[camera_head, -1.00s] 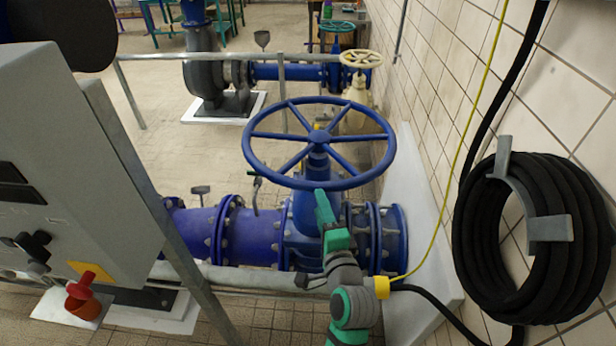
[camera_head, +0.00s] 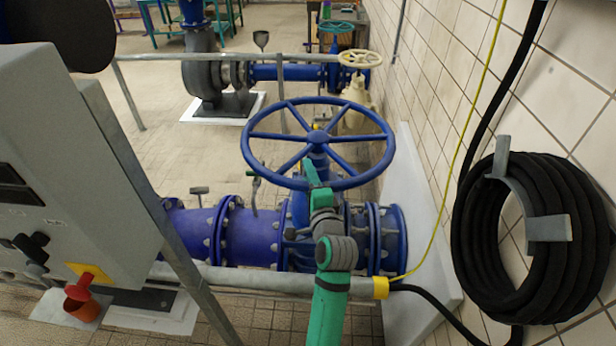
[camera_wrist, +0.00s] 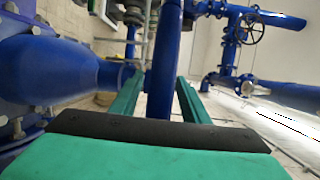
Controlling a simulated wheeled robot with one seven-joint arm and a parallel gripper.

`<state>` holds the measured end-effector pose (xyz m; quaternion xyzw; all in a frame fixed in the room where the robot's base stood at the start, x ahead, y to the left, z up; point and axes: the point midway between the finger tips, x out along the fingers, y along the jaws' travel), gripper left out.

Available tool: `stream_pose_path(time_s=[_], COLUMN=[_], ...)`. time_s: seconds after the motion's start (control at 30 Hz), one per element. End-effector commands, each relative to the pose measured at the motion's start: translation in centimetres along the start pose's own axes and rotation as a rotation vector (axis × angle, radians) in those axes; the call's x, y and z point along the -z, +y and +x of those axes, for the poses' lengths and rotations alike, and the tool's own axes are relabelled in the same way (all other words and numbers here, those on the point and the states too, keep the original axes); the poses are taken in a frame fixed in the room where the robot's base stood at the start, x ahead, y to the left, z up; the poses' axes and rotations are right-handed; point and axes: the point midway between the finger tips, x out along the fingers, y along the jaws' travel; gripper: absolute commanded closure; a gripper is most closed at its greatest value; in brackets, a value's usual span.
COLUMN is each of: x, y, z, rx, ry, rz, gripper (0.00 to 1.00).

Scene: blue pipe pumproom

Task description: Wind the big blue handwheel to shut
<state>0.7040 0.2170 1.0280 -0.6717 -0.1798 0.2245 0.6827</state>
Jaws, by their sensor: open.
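The big blue handwheel (camera_head: 268,174) lies nearly flat on top of the valve in the middle of the head view. Its spokes run to a central hub. My gripper (camera_head: 309,172) is at the near side of its rim. In the wrist view, my gripper (camera_wrist: 158,82) has its two green fingers apart. A blue curved bar, which looks like the handwheel rim (camera_wrist: 164,65), runs between them, with a gap at least on the right. Whether a finger touches the rim cannot be told. The fingertips are partly hidden in the head view.
A grey rail (camera_head: 230,275) with a yellow band crosses in front of the blue pipe (camera_head: 250,235). A grey control cabinet (camera_head: 70,170) stands at left. A black hose coil (camera_head: 570,240) hangs on the tiled right wall. A cream handwheel (camera_head: 360,59) is further back.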

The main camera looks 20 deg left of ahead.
Motion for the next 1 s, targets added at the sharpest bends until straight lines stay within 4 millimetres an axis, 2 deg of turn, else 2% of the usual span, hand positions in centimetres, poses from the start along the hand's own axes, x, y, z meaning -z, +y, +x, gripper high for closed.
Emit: stream_pose_path(time_s=[0.27, 0.43, 0.73, 1.0], x=[0.1, 0.0, -0.1, -1.6], y=[0.0, 0.0, 0.1, 0.2], z=[0.1, 0.1, 0.1, 0.7], rx=[-0.001, -0.001, -0.002, 0.000], ry=[0.002, 0.001, 0.009, 0.068], rz=[0.000, 0.000, 0.000, 0.003], gripper=[0.58, 0.99, 1.00, 1.00])
